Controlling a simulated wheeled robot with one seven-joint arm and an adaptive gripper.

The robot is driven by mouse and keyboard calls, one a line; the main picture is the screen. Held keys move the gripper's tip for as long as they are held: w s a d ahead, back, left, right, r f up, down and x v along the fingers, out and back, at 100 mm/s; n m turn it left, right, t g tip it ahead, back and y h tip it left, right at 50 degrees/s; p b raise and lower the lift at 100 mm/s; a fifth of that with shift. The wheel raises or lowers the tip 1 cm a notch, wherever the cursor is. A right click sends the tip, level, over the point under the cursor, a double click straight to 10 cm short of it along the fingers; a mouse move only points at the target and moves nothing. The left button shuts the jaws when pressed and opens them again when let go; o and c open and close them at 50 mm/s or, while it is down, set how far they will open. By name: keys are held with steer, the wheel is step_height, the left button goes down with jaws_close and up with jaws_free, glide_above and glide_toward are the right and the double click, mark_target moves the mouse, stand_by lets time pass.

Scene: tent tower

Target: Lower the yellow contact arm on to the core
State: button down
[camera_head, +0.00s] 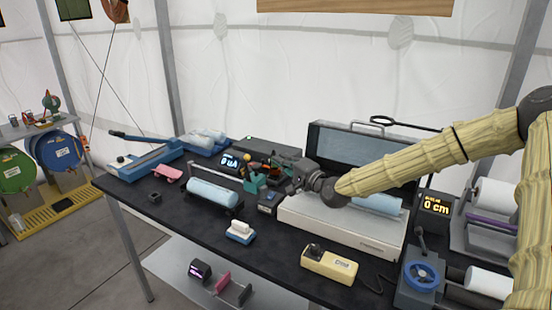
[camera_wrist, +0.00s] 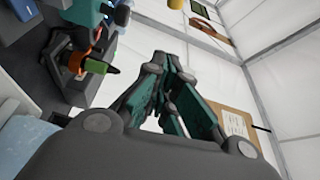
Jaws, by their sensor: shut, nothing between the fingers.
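My gripper (camera_head: 256,181) is shut and empty, with teal fingers, above the middle of the dark bench. In the wrist view its fingers (camera_wrist: 157,70) come together. A small yellow knob (camera_head: 247,158) shows just behind the fingers; I cannot tell whether it belongs to the contact arm. A yellow piece also shows at the top edge of the wrist view (camera_wrist: 175,4). A light-blue core (camera_head: 213,193) lies in a dark cradle left of my gripper. Another blue cylinder (camera_head: 378,203) lies in the open white box, partly behind my arm. No contact between gripper and core is visible.
The white box (camera_head: 345,232) has its lid (camera_head: 350,148) raised. A small display (camera_head: 231,162) stands behind the cradle. A cream device (camera_head: 328,264), a small white-and-blue block (camera_head: 240,231) and a blue handwheel (camera_head: 422,275) sit along the front. The bench's front left is mostly clear.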

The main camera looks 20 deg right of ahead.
mark_target(246, 170)
steer(key=shift+w+a+f+p, duration=0.15)
steer(key=shift+w+a+p, duration=2)
steer(key=shift+w+a, duration=0.95)
steer(key=shift+w+d, duration=0.1)
steer(key=shift+a+f+b, duration=0.1)
steer(key=shift+a+b, duration=0.1)
steer(key=shift+b, duration=0.3)
steer(key=shift+n, duration=0.3)
